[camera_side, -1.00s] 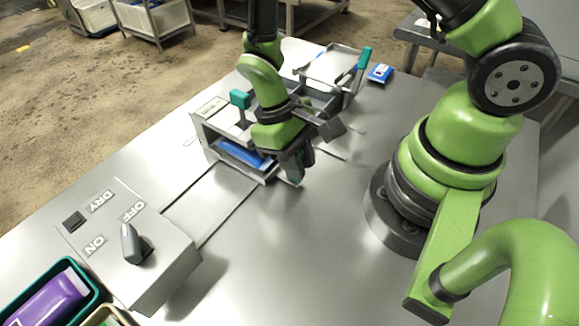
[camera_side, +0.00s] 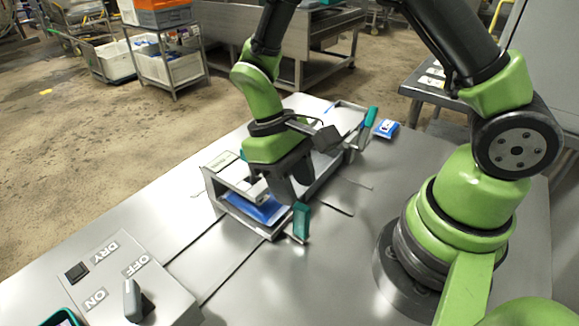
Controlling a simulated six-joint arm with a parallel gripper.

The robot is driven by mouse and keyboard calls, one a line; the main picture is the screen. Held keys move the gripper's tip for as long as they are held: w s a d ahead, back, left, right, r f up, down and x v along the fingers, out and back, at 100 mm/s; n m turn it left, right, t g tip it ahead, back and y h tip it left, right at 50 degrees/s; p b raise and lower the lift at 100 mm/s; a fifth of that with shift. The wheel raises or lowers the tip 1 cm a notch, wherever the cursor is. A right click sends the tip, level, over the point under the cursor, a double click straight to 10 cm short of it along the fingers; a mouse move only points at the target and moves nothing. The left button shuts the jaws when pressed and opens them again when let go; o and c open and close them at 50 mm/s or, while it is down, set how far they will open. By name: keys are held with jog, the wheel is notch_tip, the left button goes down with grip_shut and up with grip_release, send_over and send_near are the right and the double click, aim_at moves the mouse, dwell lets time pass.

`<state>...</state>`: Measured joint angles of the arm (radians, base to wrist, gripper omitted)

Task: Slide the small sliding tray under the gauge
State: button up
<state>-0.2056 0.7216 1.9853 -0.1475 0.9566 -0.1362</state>
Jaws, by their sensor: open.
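A small metal sliding tray (camera_side: 272,234) holds a blue pouch (camera_side: 258,208); its teal upright handle (camera_side: 301,222) stands at the right front end. The tray lies at the foot of a low metal frame (camera_side: 214,190) with a labelled top plate (camera_side: 222,161), which looks like the gauge. The pouch appears at least partly under this frame; my gripper hides part of the overlap. My gripper (camera_side: 290,190) is open and empty, above the tray's right part, up and left of the handle and apart from it.
A grey control box (camera_side: 150,275) with a knob stands at the lower left. Farther back are another metal frame with a teal handle (camera_side: 370,117) and a blue-and-white packet (camera_side: 386,128).

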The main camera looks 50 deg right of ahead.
jog(key=shift+v, duration=1.5)
jog(key=s+d+r+m+t, duration=0.1)
jog(key=s+r+t, duration=0.2)
jog(key=r, duration=0.3)
jog(key=s+d+r+m+t+y, duration=0.1)
jog(key=s+r+t, duration=0.2)
jog(key=r, duration=0.3)
jog(key=s+d+r+m+t+y, duration=0.1)
jog(key=s+r+m+t, duration=0.1)
jog(key=r+t, duration=0.3)
jog(key=shift+s+d+r+t, duration=0.15)
jog(key=shift+s+r+t, duration=0.15)
jog(key=shift+s+r, duration=0.35)
